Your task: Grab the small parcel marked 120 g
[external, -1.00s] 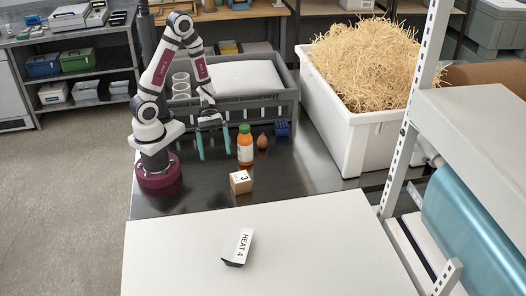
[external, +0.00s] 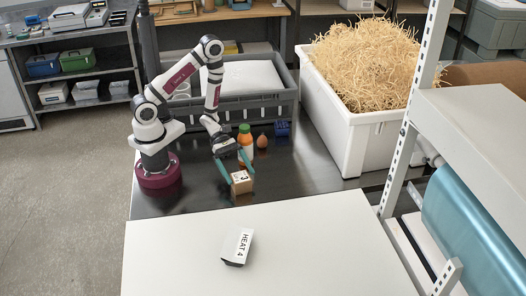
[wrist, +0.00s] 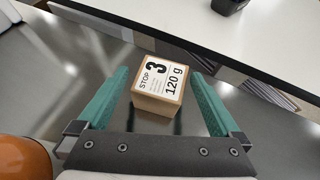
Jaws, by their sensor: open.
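The small parcel (external: 241,183) is a brown cardboard cube with a white label on the dark tabletop. In the wrist view the parcel (wrist: 159,90) shows its label reading "STOP 3" and "120 g". My gripper (external: 236,172) is open, with its green fingers pointing down toward the parcel. In the wrist view the parcel lies ahead between the two open fingers of my gripper (wrist: 160,92), with a gap on both sides and nothing held.
An orange bottle (external: 245,143) stands just behind my gripper, with a brown egg-shaped thing (external: 262,141) and a blue block (external: 282,128) beyond. A white bin (external: 350,150) stands right.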

